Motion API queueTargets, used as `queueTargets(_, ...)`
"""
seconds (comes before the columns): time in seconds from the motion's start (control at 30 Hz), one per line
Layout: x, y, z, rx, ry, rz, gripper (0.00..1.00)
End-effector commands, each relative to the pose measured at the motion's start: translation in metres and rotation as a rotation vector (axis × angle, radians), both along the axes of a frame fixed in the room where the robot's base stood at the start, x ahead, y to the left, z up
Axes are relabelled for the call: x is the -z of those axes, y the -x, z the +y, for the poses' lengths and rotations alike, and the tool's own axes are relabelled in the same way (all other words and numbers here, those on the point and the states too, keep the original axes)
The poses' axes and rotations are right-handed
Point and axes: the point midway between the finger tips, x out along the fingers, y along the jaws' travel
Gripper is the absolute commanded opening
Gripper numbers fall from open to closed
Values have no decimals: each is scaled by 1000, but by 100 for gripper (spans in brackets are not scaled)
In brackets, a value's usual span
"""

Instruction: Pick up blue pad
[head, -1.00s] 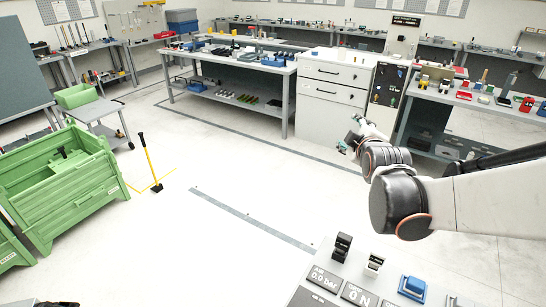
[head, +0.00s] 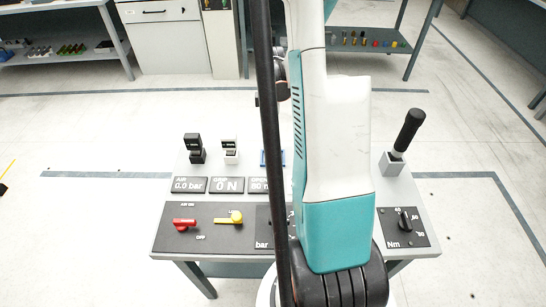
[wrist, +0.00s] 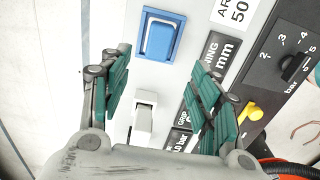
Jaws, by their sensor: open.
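The blue pad (wrist: 160,38) is a squarish blue piece on the light grey console top in the wrist view, with a raised darker rim. In the head view only a bit of the blue pad (head: 264,159) shows beside my arm, which hides the rest. My gripper (wrist: 160,58) is open in the wrist view, with its two green-padded fingers spread apart. The pad lies ahead of the fingertips, and nothing is held. A white upright block (wrist: 143,118) shows between the fingers. My gripper is hidden behind my arm in the head view.
The console (head: 185,172) also carries a black block (head: 194,149), a white block (head: 230,149), display plates, a red handle (head: 184,223), a yellow handle (head: 230,217), a black knob (head: 404,220) and a tall black lever (head: 408,131). Open floor surrounds it.

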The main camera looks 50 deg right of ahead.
Motion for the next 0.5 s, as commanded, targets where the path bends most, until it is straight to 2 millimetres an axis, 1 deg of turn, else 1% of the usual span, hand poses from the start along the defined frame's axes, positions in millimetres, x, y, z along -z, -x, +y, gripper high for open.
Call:
queueTargets(0.03,12,-1,0,0,1,-1,57)
queueTargets(0.1,27,-1,0,0,2,-1,57)
queueTargets(0.23,50,-1,0,0,2,-2,57)
queueTargets(0.33,62,-1,0,-1,2,-2,57)
queueTargets(0.5,70,-1,0,-1,2,-2,57)
